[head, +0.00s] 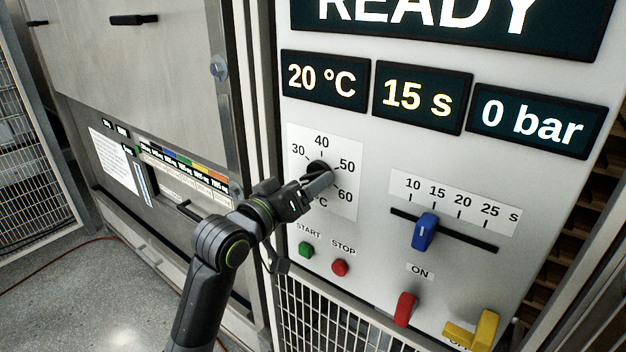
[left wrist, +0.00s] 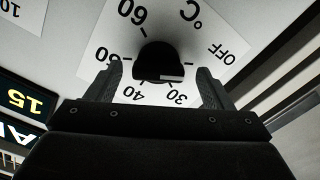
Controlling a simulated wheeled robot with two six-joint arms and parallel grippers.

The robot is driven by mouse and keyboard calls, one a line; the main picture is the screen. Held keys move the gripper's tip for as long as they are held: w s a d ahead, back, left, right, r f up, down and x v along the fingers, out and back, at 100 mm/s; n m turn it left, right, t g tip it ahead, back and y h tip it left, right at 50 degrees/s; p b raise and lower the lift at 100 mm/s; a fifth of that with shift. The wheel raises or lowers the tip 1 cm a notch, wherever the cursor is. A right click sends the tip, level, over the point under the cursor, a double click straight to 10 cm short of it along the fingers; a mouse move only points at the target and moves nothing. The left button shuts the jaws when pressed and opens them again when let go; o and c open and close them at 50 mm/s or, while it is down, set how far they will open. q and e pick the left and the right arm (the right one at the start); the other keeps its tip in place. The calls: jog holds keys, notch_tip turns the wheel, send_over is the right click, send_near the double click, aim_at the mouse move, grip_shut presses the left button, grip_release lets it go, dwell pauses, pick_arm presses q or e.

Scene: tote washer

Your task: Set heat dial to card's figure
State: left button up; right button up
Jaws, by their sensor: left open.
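The heat dial (head: 318,168) is a black knob on a white scale plate (head: 347,200) marked 30, 40, 50, 60 and °C. My left gripper (head: 322,183) is at the dial and covers part of it. In the left wrist view the knob (left wrist: 158,60) lies between the two open fingers (left wrist: 160,88), with gaps visible beside it. A short white mark shows on the knob; its exact setting I cannot tell. That view also shows OFF on the scale. A white sheet (head: 112,160) and a colour-striped chart (head: 185,163) hang at left; their print is too small to read.
Displays read READY, 20 °C (head: 323,82), 15 s (head: 418,95) and 0 bar (head: 538,121). A blue slider (head: 425,231), green START button (head: 306,249), red STOP button (head: 340,267), red lever (head: 404,309) and yellow handle (head: 474,331) stick out nearby.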

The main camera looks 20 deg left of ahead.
pick_arm(q)
jog(key=shift+s, duration=0.1)
jog(key=shift+s+r, duration=0.1)
jog(key=shift+c, duration=0.3)
jog(key=c, duration=0.9)
jog(key=shift+m, duration=0.3)
jog(key=m+b, duration=0.1)
jog(key=m, duration=0.4)
jog(key=m+b, duration=0.1)
jog(key=m, duration=0.5)
jog(key=shift+a+b, duration=0.1)
jog(key=shift+b, duration=0.3)
